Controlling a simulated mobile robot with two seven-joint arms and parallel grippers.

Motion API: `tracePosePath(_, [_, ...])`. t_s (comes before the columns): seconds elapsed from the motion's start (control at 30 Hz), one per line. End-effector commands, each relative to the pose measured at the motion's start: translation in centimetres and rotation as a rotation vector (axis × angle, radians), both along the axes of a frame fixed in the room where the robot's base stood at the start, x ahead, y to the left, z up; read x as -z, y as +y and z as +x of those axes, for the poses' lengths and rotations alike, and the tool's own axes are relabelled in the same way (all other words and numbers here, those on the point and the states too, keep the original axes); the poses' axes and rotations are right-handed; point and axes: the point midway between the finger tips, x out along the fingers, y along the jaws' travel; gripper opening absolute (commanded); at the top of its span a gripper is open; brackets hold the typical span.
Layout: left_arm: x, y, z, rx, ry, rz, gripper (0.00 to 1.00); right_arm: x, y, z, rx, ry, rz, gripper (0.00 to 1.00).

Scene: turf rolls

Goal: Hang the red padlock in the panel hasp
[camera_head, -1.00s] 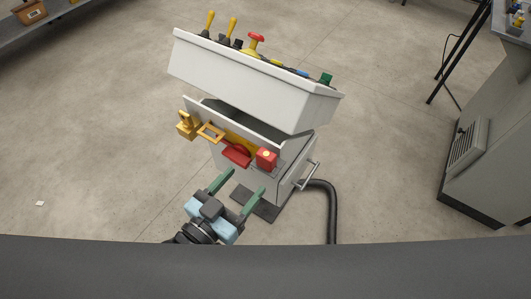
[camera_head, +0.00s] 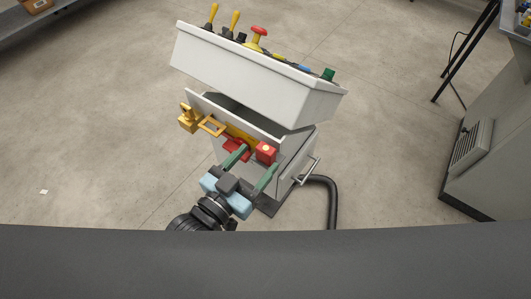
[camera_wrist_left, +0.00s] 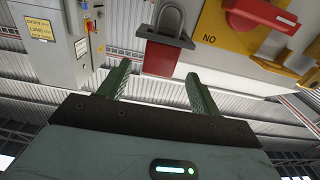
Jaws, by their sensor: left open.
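The red padlock (camera_head: 266,152) is at the right of the console's front panel. In the left wrist view, which is upside down, the red padlock (camera_wrist_left: 160,60) shows with its grey shackle, so its body is above the shackle. My left gripper (camera_head: 255,163) is open in front of the panel, its green fingers pointing at the padlock. In the left wrist view the padlock lies beyond and between the fingertips (camera_wrist_left: 157,75), with nothing held. An orange frame (camera_head: 211,126) juts out at the panel's left; I cannot tell whether it is the hasp. My right gripper is not in view.
A red handle (camera_head: 233,144) on a yellow plate sits left of the padlock, partly behind a finger. A yellow bracket (camera_head: 188,119) is at the far left. The white control box (camera_head: 255,80) overhangs the panel. A metal bar handle (camera_head: 308,171) and black hose (camera_head: 331,200) are at the right.

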Motion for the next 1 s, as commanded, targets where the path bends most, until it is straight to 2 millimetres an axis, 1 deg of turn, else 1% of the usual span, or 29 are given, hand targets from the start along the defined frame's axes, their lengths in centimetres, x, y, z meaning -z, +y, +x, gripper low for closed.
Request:
tracePosePath(0.03, [-0.4,-0.6,0.7,0.000,-0.006,-0.003,0.64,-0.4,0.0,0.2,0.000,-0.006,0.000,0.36])
tracePosePath(0.27, [-0.3,-2.3,3.0,-0.001,-0.006,-0.001,0.64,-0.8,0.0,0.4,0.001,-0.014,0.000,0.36])
tracePosePath(0.4, [-0.1,-2.7,3.3,0.000,-0.004,0.000,0.64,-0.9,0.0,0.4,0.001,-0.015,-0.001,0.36])
tracePosePath(0.57, [-0.1,-2.6,3.3,0.000,-0.002,0.000,0.64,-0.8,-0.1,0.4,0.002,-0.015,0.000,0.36])
tracePosePath(0.67, [-0.1,-2.6,3.3,0.000,-0.002,0.000,0.53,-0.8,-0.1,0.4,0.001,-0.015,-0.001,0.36])
tracePosePath(0.97, [-0.1,-2.6,3.3,0.000,-0.002,0.000,0.14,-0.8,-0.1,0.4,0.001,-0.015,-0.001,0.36])
tracePosePath(1.0, [-0.1,-2.6,3.3,0.000,-0.004,-0.002,0.13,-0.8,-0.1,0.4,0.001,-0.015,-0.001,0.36])
